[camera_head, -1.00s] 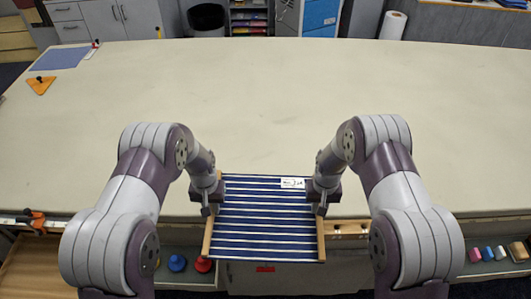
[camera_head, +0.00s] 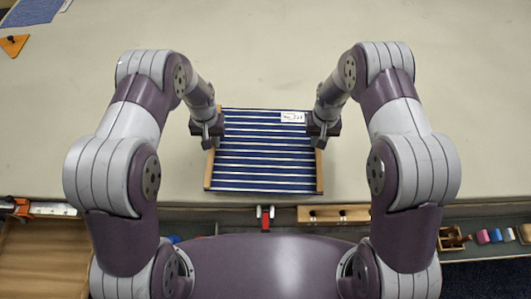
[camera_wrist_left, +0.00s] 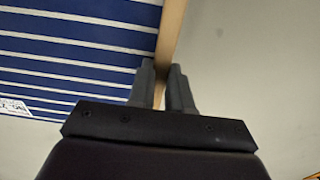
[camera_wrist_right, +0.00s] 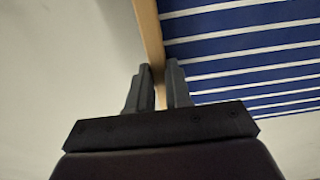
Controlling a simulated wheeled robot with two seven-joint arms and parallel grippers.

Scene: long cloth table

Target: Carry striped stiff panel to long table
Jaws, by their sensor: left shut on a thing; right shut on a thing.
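The striped stiff panel (camera_head: 265,155) is dark blue with white stripes, light wooden side strips and a white label near its far right corner. In the head view it is over the front part of the long table (camera_head: 270,75); I cannot tell whether it touches the top. My left gripper (camera_head: 210,140) is shut on its left wooden strip, which also shows between the fingers in the left wrist view (camera_wrist_left: 164,85). My right gripper (camera_head: 322,137) is shut on the right strip, seen between the fingers in the right wrist view (camera_wrist_right: 158,88).
An orange triangular tool (camera_head: 14,45) and a blue mat (camera_head: 30,12) lie at the far left of the table. A red clamp (camera_head: 265,218) is at the front edge. Small coloured blocks (camera_head: 495,236) are on a lower shelf at right. The table beyond the panel is clear.

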